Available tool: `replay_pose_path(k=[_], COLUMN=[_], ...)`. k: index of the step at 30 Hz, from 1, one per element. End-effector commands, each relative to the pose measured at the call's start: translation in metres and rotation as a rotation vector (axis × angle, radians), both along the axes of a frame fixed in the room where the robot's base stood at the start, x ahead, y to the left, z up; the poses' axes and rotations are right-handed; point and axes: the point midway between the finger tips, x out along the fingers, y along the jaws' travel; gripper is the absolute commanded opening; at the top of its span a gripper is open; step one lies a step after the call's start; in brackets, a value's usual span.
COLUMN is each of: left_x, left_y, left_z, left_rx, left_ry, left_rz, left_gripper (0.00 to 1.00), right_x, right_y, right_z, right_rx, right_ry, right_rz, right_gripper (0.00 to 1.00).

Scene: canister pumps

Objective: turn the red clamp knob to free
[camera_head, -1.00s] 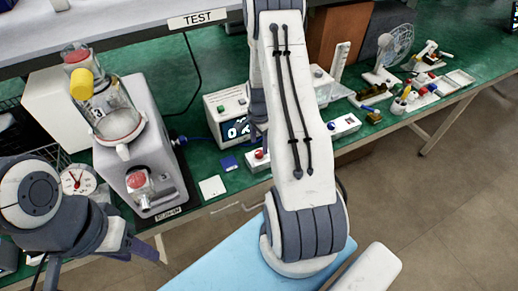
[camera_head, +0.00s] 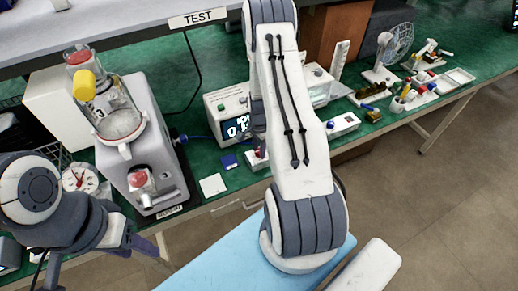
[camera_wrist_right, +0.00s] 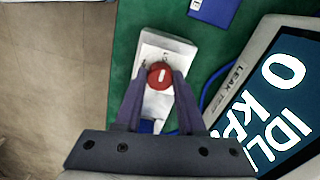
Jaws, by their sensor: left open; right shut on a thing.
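The red clamp knob (camera_wrist_right: 160,75) is round with a white bar mark and sits on a small white box (camera_wrist_right: 157,104) in the right wrist view. My right gripper (camera_wrist_right: 159,80) is shut on the knob, one finger on each side. In the head view the box (camera_head: 250,164) lies at the bench's front edge, partly hidden with the knob by my right gripper and arm. My left gripper (camera_head: 141,244) is open and empty at lower left, in front of the bench and apart from the knob.
A leak tester (camera_head: 226,112), its screen (camera_wrist_right: 273,105) showing 0 and part of "IDLE", stands close beside the box. A blue card (camera_head: 229,161) and a white card (camera_head: 213,185) lie nearby. A grey pump (camera_head: 143,150) with a canister stands left. Bare floor lies in front right.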

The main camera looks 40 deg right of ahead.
Motion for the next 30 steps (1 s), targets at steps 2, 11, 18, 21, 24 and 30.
replay_pose_path(k=[2, 11, 18, 21, 24, 30], left_x=[0.000, 0.000, 0.000, 0.000, 0.000, 0.000], left_y=[0.000, 0.000, 0.000, 0.000, 0.000, 0.000], left_z=[0.000, -0.006, -0.015, -0.018, -0.021, -0.027], left_rx=[0.000, 0.000, 0.000, 0.000, 0.000, 0.000], left_ry=[0.000, 0.000, 0.000, 0.000, 0.000, 0.000], left_rz=[0.000, 0.000, -0.001, -0.001, -0.001, -0.001], left_gripper=[0.50, 0.50, 0.50, 0.50, 0.50, 0.50], right_x=[0.000, 0.000, 0.000, 0.000, 0.000, 0.000], right_y=[0.000, 0.000, 0.000, 0.000, 0.000, 0.000], right_z=[0.000, 0.000, -0.001, -0.001, -0.001, 0.000], right_rx=[0.000, 0.000, 0.000, -0.001, -0.001, -0.001], right_ry=[0.000, -0.001, 0.000, -0.001, -0.001, -0.001], right_rz=[0.006, 0.117, 0.316, 0.412, 0.507, 0.697], right_gripper=[0.00, 0.00, 0.00, 0.00, 0.00, 0.00])
